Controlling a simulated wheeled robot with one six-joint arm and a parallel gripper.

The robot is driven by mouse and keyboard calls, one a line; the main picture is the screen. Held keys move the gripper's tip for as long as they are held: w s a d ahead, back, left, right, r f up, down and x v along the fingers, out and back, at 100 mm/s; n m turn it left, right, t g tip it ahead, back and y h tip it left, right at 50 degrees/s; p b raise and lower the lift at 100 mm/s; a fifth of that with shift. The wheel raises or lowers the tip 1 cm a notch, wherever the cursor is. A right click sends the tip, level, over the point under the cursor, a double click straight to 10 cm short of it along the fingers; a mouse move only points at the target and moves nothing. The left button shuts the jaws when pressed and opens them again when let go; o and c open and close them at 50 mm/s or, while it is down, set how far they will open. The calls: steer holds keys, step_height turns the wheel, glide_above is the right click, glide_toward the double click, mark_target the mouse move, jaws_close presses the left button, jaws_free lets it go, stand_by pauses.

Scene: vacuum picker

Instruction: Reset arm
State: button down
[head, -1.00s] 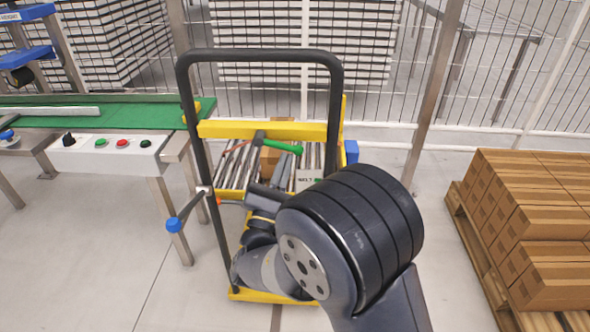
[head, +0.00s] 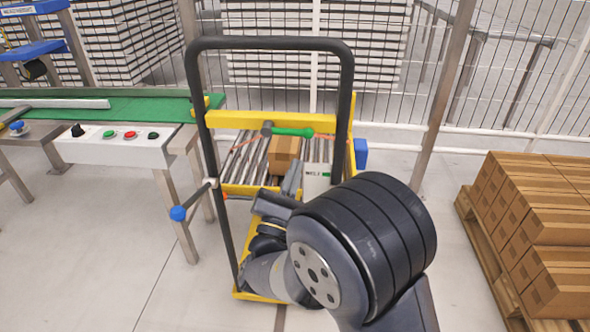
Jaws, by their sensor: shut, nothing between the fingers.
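My arm reaches forward from the lower right, with its large dark joint hiding part of the cart. My gripper (head: 292,179) shows small and partly hidden beyond that joint, over the near part of the rollers. Its narrow end looks shut, with nothing visible in it. A yellow cart frame (head: 226,119) with a tall black handle loop (head: 270,44) stands in front of me. A green handle (head: 293,132) with a grey end lies level near the yellow crossbar, apart from my gripper. A brown box (head: 284,155) sits on the rollers (head: 251,160) beyond my gripper.
A green conveyor (head: 140,105) with a button panel (head: 117,147) stands at left. A pallet (head: 480,235) stacked with cartons (head: 545,215) stands at right. A wire fence (head: 510,70) closes off the back. Grey floor (head: 400,210) is clear between cart and pallet.

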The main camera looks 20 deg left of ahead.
mark_target(288, 130)
steer(key=d+p+v, duration=0.1)
steer(key=v, duration=0.8)
steer(key=shift+d+f, duration=0.3)
steer(key=shift+d, duration=0.1)
steer(key=w+a+r+p, duration=0.2)
steer(key=w+r, duration=0.6)
steer(key=r, duration=0.1)
steer(key=shift+w+r, duration=0.3)
steer(key=shift+w, duration=0.1)
steer(key=shift+f, duration=0.15)
